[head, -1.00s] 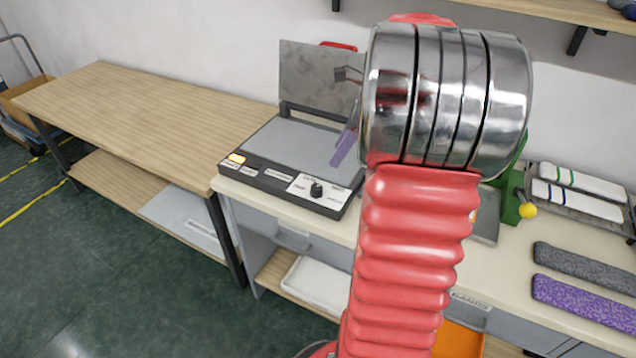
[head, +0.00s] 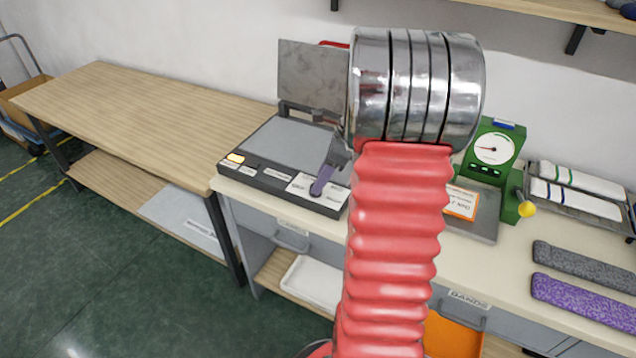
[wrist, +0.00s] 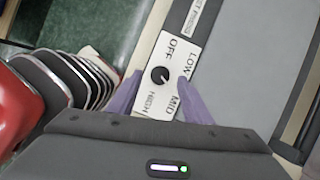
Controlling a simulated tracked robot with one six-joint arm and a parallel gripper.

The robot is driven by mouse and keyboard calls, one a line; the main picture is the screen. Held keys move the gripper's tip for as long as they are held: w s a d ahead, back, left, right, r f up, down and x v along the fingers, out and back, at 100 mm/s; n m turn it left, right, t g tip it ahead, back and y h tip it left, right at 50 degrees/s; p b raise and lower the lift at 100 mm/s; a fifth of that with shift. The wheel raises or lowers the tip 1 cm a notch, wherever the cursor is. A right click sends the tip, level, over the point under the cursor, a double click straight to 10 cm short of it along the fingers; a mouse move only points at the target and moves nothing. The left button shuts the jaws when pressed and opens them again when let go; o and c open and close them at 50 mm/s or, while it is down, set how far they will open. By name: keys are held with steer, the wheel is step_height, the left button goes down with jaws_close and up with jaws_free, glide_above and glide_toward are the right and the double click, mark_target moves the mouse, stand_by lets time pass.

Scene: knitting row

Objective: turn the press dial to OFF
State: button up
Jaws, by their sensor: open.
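The press (head: 285,150) stands on the bench with its grey lid (head: 310,72) raised. In the wrist view its small black round dial (wrist: 159,75) sits on a white panel (wrist: 172,62) marked OFF, LOW, MID and HIGH. I cannot tell clearly which mark the dial points at. My gripper (wrist: 159,80) is open, with one purple finger on each side of the dial; contact cannot be made out. In the head view my gripper (head: 320,188) is over the front right corner of the press and hides the dial.
An amber lamp (head: 236,158) glows at the press's front left. A green gauge device (head: 495,160) with a yellow knob stands to the right. Grey and purple bands (head: 585,300) lie farther right. The wooden table (head: 150,110) at left is clear.

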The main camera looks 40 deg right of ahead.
steer(key=shift+x, duration=1.3)
steer(key=shift+c, duration=0.3)
steer(key=c, duration=0.9)
steer(key=shift+a, duration=0.2)
steer(key=shift+c, duration=0.5)
steer(key=shift+d, duration=0.15)
